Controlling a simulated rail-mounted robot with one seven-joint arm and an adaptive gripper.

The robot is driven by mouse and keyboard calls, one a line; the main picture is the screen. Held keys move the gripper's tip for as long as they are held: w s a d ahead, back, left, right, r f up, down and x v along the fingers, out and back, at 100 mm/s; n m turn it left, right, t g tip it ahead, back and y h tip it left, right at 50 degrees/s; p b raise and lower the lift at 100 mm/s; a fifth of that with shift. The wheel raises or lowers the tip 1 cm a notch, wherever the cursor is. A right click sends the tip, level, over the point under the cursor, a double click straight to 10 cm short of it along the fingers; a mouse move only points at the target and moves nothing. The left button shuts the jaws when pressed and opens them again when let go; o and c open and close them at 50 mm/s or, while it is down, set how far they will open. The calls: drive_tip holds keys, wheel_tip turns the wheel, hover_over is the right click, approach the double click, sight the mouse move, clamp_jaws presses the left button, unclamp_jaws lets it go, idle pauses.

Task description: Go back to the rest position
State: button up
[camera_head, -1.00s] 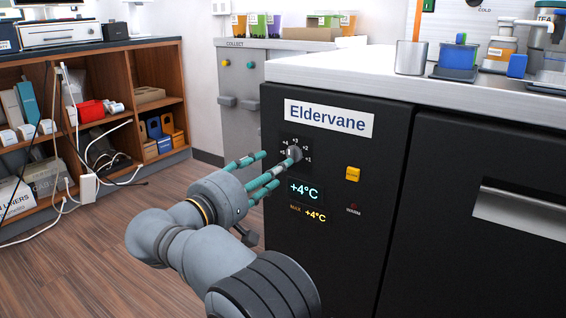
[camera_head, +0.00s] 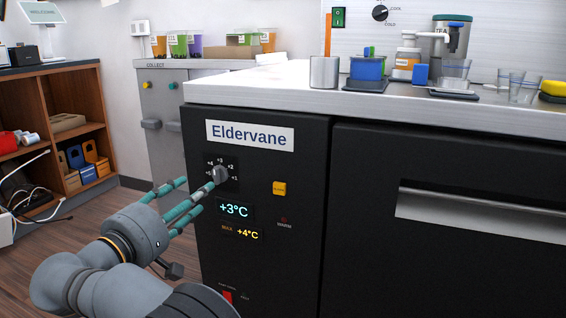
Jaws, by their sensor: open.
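My gripper (camera_head: 196,188) is open at the left of the black Eldervane fridge front (camera_head: 270,205). Its teal fingers point toward the grey dial knob (camera_head: 221,174), which has numbers around it. One fingertip lies very near the knob in the picture; whether it touches cannot be told. Nothing shows between the fingers. Below the knob, the display (camera_head: 234,210) reads +3°C, and a yellow line (camera_head: 241,234) under it reads MAX +4°C.
A yellow button (camera_head: 279,188) and a red switch (camera_head: 227,296) are on the same panel. The steel counter (camera_head: 250,92) above holds cups and jars. A grey cabinet (camera_head: 168,125) and wooden shelves (camera_head: 84,150) stand behind. Open floor (camera_head: 110,200) lies between them.

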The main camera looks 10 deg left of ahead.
sight(216, 178)
drive_tip(key=x, duration=0.9)
drive_tip(key=shift+a, duration=0.1)
